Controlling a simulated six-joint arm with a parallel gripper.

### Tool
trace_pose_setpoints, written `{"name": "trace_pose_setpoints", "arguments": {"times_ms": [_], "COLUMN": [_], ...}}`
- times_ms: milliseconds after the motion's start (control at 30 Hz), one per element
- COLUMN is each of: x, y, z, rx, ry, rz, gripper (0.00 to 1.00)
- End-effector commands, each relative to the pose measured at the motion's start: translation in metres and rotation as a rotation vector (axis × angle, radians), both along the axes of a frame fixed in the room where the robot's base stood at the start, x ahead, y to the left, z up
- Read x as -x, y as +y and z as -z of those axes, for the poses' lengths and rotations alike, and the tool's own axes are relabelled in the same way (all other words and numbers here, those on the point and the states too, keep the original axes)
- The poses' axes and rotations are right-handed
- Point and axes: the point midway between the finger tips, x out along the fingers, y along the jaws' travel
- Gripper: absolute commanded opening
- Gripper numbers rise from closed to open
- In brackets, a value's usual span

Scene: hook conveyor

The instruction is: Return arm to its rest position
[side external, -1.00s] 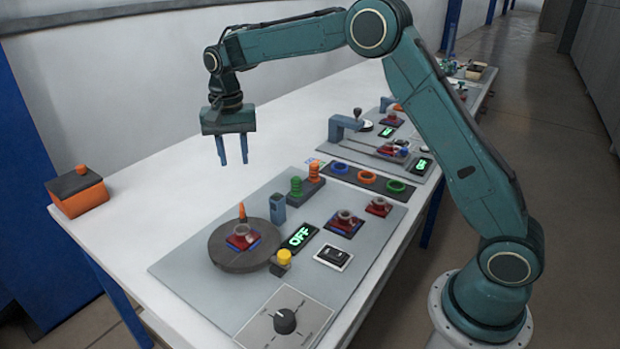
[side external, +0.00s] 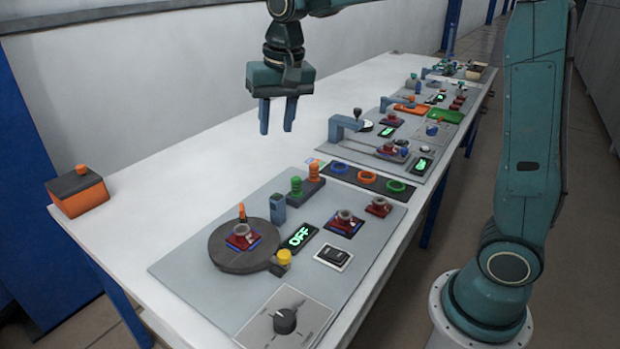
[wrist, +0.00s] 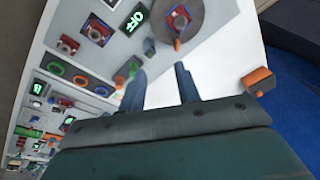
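My gripper (side external: 278,117) hangs above the table, to the left of the work panels, with its two blue fingers pointing down. The fingers are apart with nothing between them. The wrist view also shows the gripper (wrist: 158,85) with its fingers spread over bare white table. My upper arm stands nearly upright at the right of the side view.
The white table (side external: 190,185) carries a near panel with a dark turntable (side external: 225,255), an OFF display (side external: 300,237) and a black dial (side external: 285,320). More panels run toward the back. An orange and grey box (side external: 80,192) sits at the left edge.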

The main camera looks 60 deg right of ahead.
Motion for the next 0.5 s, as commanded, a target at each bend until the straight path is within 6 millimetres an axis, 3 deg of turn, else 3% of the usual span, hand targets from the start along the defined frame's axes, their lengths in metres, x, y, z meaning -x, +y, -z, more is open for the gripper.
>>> {"name": "trace_pose_setpoints", "arguments": {"times_ms": [200, 500], "x": [0.051, 0.118], "y": [-0.002, -0.005], "z": [-0.018, -0.026], "rx": [0.020, 0.057], "ry": [-0.062, -0.143], "rz": [-0.094, -0.222], "gripper": [0.33, 0.33]}}
